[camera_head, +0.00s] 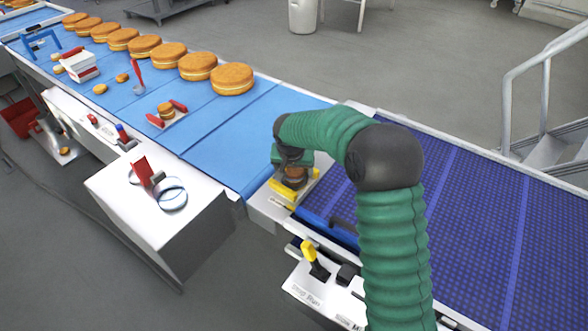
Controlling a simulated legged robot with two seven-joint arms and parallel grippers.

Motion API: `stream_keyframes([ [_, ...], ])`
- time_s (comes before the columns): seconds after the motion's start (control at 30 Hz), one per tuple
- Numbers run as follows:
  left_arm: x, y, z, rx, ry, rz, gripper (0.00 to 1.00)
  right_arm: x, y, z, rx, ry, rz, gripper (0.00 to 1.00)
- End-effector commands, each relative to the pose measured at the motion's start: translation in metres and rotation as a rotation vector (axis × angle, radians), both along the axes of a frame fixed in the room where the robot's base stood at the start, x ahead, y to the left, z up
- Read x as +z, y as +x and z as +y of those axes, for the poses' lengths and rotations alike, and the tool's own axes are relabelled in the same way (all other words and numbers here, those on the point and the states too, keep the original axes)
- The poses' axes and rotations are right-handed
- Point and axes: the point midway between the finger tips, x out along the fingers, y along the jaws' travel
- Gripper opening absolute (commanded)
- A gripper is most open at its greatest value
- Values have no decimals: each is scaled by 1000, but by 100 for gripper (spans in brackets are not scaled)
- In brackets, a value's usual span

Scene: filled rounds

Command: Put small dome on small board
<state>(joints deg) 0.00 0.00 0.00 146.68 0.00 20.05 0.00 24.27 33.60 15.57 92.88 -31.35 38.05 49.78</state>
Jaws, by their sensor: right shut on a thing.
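My right gripper (293,172) comes down at the end of the green arm, near the middle of the view. It is shut on a small brown round, the small dome (295,183), mostly hidden by the gripper. The dome is over a small pale board with yellow ends (279,201); whether it touches the board I cannot tell. Another small board with red ends (180,115) lies farther left on the blue belt, with a small filled round (166,109) on it. My left gripper is not in view.
Several large filled rounds (232,79) line the far side of the light blue belt (231,139). A red-handled spatula (137,77) and a white box (80,67) lie farther left. The dark blue belt (478,211) at right is clear. A white side table (126,189) holds tools.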

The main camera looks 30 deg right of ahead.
Motion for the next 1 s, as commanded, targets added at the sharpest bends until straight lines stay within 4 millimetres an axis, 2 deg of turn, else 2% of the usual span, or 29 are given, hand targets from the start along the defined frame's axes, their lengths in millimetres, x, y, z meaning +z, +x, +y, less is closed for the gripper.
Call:
stream_keyframes([
  [0.23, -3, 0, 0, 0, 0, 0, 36, -4, 0, 0, 0, 0, 0, 35],
  [0.27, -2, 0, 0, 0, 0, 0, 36, -3, 0, 0, 0, 0, 0, 78],
  [0.43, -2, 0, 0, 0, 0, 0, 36, -3, 0, 0, 0, 0, 0, 99],
  [0.87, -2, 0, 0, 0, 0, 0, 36, -3, 0, 0, 0, 0, 0, 100],
  [1.0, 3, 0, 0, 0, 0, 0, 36, 3, 0, 0, 0, 0, 0, 100],
])
